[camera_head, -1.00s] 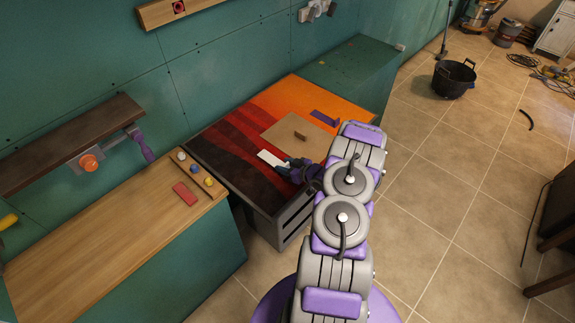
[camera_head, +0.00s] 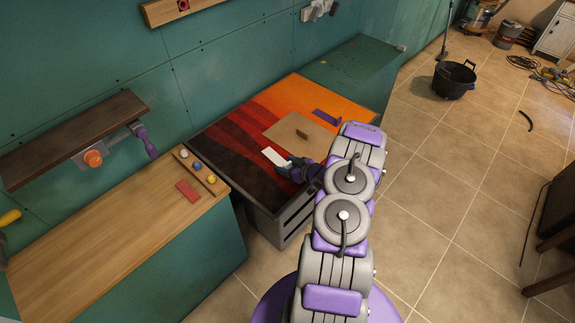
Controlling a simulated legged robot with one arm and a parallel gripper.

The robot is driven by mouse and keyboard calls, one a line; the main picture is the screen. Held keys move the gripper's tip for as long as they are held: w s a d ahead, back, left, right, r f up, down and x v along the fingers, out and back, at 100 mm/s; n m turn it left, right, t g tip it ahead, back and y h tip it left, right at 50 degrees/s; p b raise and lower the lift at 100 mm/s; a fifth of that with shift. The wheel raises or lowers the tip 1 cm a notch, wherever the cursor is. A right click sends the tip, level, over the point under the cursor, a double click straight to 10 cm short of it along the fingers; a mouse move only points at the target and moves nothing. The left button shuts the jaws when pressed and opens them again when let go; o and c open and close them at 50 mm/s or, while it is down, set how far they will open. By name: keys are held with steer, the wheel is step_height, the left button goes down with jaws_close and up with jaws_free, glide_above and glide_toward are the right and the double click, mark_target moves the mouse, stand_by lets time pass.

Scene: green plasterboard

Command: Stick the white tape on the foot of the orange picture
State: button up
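The orange picture (camera_head: 330,90) covers the top of a grey drawer cabinet and runs from orange at the far right to dark red and black at the near left. The white tape (camera_head: 274,157) is a small white strip over the dark red part of the picture, just left of the tan board. My gripper (camera_head: 287,168) is at the strip's right end. The strip seems to be at its fingers, but the fingers are too small and dark to tell whether they are shut on it. I cannot tell whether the strip touches the picture.
A tan board (camera_head: 283,132) with a small brown block (camera_head: 302,134) lies on the picture, with a purple piece (camera_head: 326,117) beyond. A wooden counter (camera_head: 110,240) at left holds a red block (camera_head: 188,190) and small coloured balls. A dark shelf (camera_head: 70,145) is on the wall.

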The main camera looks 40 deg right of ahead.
steer(key=shift+o, duration=0.8)
steer(key=shift+d, duration=0.1)
steer(key=shift+d+f, duration=0.15)
steer(key=shift+d, duration=0.2)
steer(key=shift+s, duration=0.15)
steer(key=p+v, duration=0.1)
steer(key=v, duration=1.6)
